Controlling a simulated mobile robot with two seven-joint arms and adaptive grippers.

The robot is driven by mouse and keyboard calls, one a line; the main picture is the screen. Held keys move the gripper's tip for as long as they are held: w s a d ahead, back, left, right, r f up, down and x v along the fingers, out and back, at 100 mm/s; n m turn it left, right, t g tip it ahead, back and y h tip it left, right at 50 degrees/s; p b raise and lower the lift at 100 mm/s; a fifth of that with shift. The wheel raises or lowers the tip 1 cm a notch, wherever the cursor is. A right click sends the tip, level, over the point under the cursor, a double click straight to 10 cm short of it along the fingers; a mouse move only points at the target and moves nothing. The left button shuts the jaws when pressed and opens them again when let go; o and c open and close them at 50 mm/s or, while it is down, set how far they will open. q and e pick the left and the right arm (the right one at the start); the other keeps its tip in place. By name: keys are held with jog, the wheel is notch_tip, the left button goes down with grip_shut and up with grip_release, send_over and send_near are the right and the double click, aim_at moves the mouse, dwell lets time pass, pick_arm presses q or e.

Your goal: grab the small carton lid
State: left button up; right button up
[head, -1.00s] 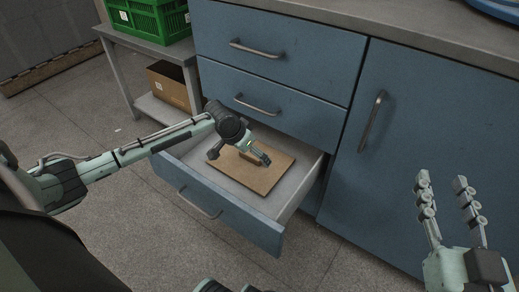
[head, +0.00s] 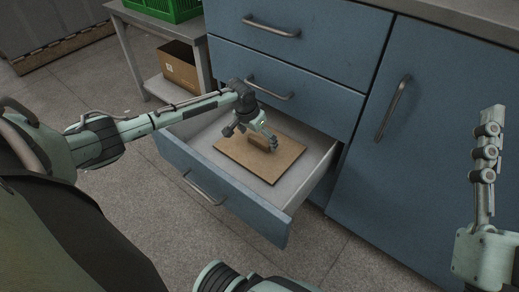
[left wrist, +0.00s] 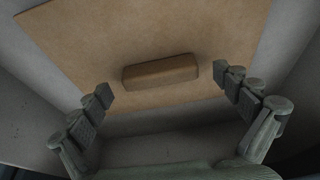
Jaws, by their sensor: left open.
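The small carton lid (head: 242,153) is a flat brown board lying in the open drawer, with a raised brown block on its top. It also shows in the left wrist view (left wrist: 205,30), where the block lies between and beyond the fingertips. My left gripper (head: 268,142) is over the lid, pointing down into the drawer, and partly hides the block. In the left wrist view its two fingers (left wrist: 165,88) are spread wide with nothing between them. My right gripper (head: 488,150) is up at the right, seen side-on, away from the lid.
The drawer (head: 222,198) is pulled out of the blue cabinet (head: 420,150), its walls surrounding the lid. Closed drawers with bar handles are above. A grey side table (head: 160,28) at the back left holds a green crate (head: 165,8), with a brown box (head: 178,65) on its lower shelf.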

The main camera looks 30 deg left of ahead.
pick_arm(q)
jog(key=c, duration=1.2)
jog(key=shift+w, duration=0.1)
